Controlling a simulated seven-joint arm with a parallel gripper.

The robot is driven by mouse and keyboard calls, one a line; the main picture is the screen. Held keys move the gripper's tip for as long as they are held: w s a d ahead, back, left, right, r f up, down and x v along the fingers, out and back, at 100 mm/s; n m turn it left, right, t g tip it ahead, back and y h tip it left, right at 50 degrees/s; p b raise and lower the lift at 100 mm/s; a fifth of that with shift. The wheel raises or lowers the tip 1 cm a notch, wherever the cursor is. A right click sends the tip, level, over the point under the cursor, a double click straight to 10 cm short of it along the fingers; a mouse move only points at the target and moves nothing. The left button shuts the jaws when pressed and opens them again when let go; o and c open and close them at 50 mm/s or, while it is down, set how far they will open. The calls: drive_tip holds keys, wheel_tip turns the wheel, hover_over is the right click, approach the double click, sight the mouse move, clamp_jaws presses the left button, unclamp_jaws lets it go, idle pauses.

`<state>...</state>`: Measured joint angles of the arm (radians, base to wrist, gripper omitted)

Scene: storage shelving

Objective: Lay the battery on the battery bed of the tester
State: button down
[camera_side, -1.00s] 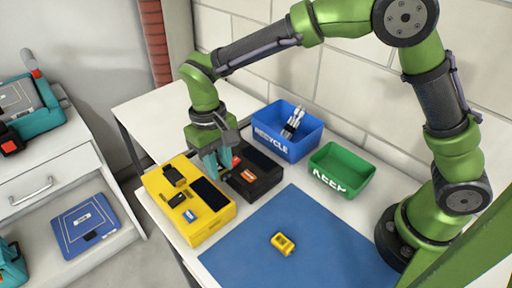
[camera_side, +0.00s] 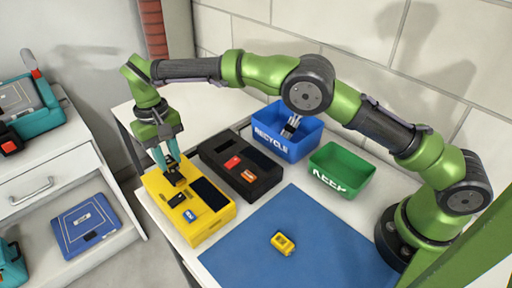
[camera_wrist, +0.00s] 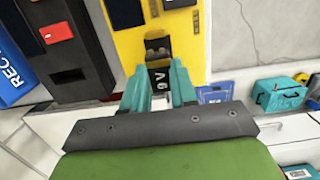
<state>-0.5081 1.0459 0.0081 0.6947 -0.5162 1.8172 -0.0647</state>
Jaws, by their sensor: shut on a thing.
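The yellow tester (camera_side: 207,224) stands at the left of the white table, with a dark display and small parts on its top. Its dark battery bed (camera_side: 178,180) is at the far-left end; in the wrist view the bed (camera_wrist: 157,47) shows brownish contacts. My gripper (camera_side: 170,163) points down at that end of the tester and is shut on the battery (camera_wrist: 160,77), a black block with pale lettering. In the wrist view the battery is right beside the bed; I cannot tell whether they touch. My fingers partly hide the battery.
A black box (camera_side: 264,186) with red and orange parts stands right behind the tester. A blue RECYCLE bin (camera_side: 272,142) and a green KEEP bin (camera_side: 337,181) are farther right. A small yellow object (camera_side: 283,243) lies on the blue mat (camera_side: 325,240).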

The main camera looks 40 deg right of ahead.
sight(169, 161)
drive_tip(key=shift+f, duration=1.6)
drive_tip(key=shift+f, duration=0.1)
drive_tip(key=c, duration=0.9)
unclamp_jaws()
